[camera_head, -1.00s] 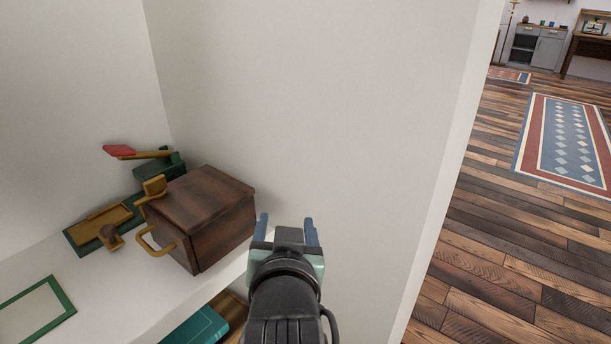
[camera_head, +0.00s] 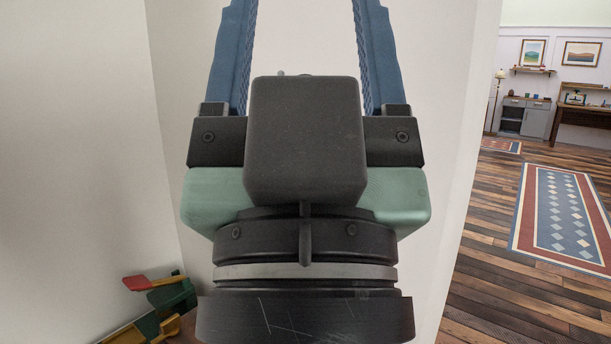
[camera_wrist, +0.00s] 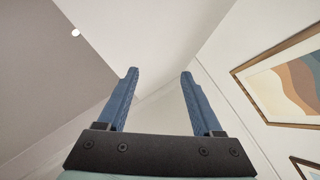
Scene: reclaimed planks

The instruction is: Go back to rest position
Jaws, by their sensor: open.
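My gripper (camera_head: 305,50) fills the middle of the head view, close to the camera and pointing up. Its two blue fingers stand apart with nothing between them. In the wrist view my gripper (camera_wrist: 157,90) is also open and empty, with the ceiling and upper walls behind it. My gripper is apart from everything around it. It hides much of the white wall and most of the shelf area below.
At the lower left of the head view is a green item with a red-tipped lever (camera_head: 148,283). A white wall (camera_head: 455,120) stands behind my gripper. To the right, a patterned rug (camera_head: 566,215) lies on open plank floor. A grey cabinet (camera_head: 525,118) stands far back.

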